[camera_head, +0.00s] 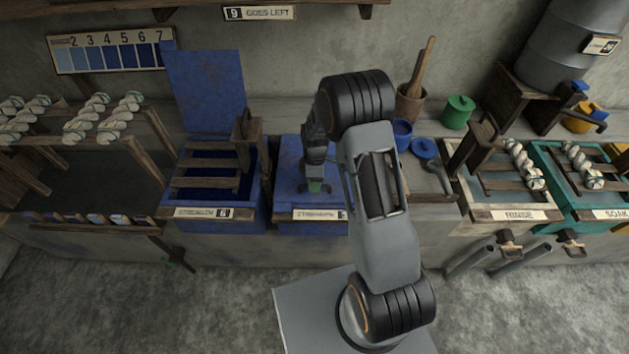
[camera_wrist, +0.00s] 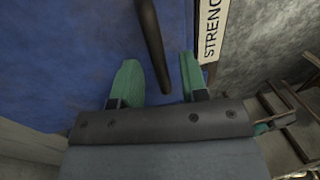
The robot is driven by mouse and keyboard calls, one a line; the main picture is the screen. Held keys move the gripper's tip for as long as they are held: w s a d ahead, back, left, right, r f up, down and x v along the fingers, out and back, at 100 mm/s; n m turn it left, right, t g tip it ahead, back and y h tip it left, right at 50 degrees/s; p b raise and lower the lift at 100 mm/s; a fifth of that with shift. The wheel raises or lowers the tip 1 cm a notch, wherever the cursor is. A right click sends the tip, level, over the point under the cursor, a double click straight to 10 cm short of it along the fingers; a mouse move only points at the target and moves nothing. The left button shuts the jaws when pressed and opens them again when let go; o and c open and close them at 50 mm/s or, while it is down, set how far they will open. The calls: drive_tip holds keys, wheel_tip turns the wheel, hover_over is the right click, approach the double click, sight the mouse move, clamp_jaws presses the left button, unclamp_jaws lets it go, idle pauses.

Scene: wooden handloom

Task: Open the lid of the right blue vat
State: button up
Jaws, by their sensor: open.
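The right blue vat (camera_head: 312,228) stands at the middle of the bench, with a "STRENGTH" label on its front. Its flat blue lid (camera_head: 290,172) lies shut; it fills the left of the wrist view (camera_wrist: 60,60). My gripper (camera_head: 316,188) is over the lid, near its front part. In the wrist view, the green fingers (camera_wrist: 158,75) are open. A dark bar handle (camera_wrist: 152,40) on the lid runs between them in the picture. I cannot tell whether the fingers are level with it or touch it. My arm hides the vat's right side.
The left blue vat (camera_head: 213,220) stands open beside it, its blue lid (camera_head: 205,90) raised at the back. A wooden rinse vat (camera_head: 506,214) and a teal soak vat (camera_head: 570,200) are at right. Blue and green pots (camera_head: 458,112) stand behind.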

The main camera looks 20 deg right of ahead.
clamp_jaws()
idle(0.3)
drive_tip(key=shift+r, duration=0.15)
